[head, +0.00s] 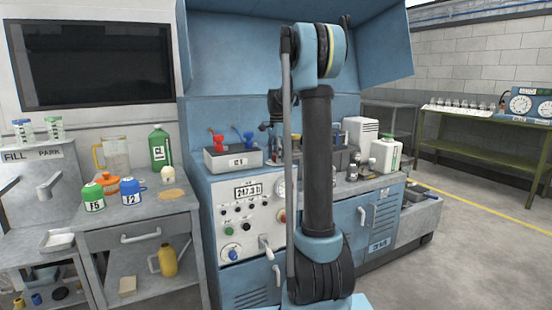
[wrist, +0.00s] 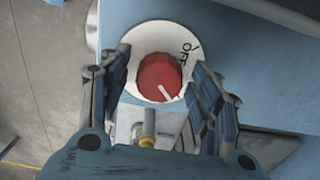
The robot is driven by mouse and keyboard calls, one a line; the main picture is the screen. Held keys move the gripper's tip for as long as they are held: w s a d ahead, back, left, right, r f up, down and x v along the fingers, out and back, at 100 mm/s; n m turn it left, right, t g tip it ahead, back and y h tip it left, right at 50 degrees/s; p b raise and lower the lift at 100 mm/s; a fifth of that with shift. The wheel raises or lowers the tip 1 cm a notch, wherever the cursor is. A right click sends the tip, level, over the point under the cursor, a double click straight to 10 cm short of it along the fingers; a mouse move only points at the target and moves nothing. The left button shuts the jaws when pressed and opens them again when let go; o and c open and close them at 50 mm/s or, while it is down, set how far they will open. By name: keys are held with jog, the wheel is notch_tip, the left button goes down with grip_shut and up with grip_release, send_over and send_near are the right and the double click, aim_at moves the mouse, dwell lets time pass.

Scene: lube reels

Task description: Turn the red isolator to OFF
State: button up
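The red isolator knob (wrist: 160,77) sits on a round white plate on a blue panel in the wrist view. Its white pointer mark points to the lower right. The word OFF (wrist: 184,58) is printed on the plate at the upper right of the knob, away from the mark. My gripper (wrist: 162,66) is open, with one finger on each side of the knob. Small gaps seem to show between fingers and knob; contact cannot be told. In the head view a sliver of red, likely the isolator (head: 282,215), shows beside my arm, which hides my gripper.
The control panel (head: 225,215) left of my arm carries buttons, a display and a grey lever (head: 266,248). A side bench (head: 125,215) with bottles stands left; the floor at right is clear.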

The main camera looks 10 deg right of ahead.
jog(key=c, duration=0.8)
jog(key=shift+c, duration=0.2)
jog(key=shift+n, duration=0.3)
jog(key=n, duration=0.3)
jog(key=shift+n, duration=0.3)
jog(key=n, duration=1.3)
jog(key=shift+n, duration=0.3)
